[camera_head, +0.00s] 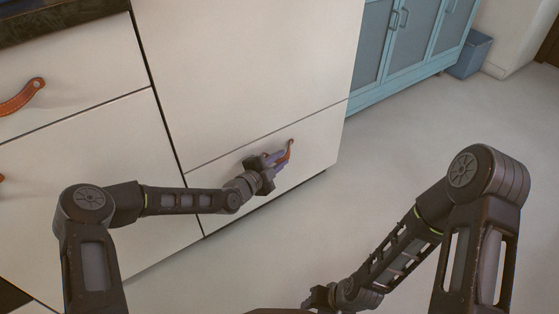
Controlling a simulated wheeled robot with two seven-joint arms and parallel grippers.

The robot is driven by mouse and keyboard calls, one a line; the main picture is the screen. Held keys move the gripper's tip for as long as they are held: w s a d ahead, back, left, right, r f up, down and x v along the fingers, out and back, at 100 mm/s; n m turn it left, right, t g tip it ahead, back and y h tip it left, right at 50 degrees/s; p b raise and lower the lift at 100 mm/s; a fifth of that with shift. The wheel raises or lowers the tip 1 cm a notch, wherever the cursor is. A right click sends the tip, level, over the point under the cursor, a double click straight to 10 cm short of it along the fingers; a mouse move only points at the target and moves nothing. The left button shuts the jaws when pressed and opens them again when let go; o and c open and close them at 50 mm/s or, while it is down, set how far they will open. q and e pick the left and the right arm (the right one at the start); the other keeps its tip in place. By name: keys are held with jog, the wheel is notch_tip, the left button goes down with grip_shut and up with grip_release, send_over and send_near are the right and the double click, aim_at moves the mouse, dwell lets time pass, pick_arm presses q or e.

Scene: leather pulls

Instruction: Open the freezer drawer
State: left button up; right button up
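The freezer drawer (318,148) is the low cream front panel at the bottom of the tall cabinet. Its front looks flush with the panel above. An orange-brown leather pull (290,146) is fixed on it. My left gripper (279,161) is at this pull, and its fingers overlap the lower part of the strap. The fingers are small here, and I cannot tell whether they are closed on the leather. My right gripper (318,297) is low at the bottom edge, above the floor and away from the drawer. Its fingers are too unclear to read.
A tall cream panel (250,65) is above the drawer. Another drawer with a leather pull (22,97) is at the left. A blue cabinet (405,45) and a blue bin (470,55) stand at the back right. The grey floor (400,150) right of the drawer is clear.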

pick_arm(q)
jog(key=shift+s+f, duration=0.1)
jog(key=shift+f, duration=0.05)
grip_shut()
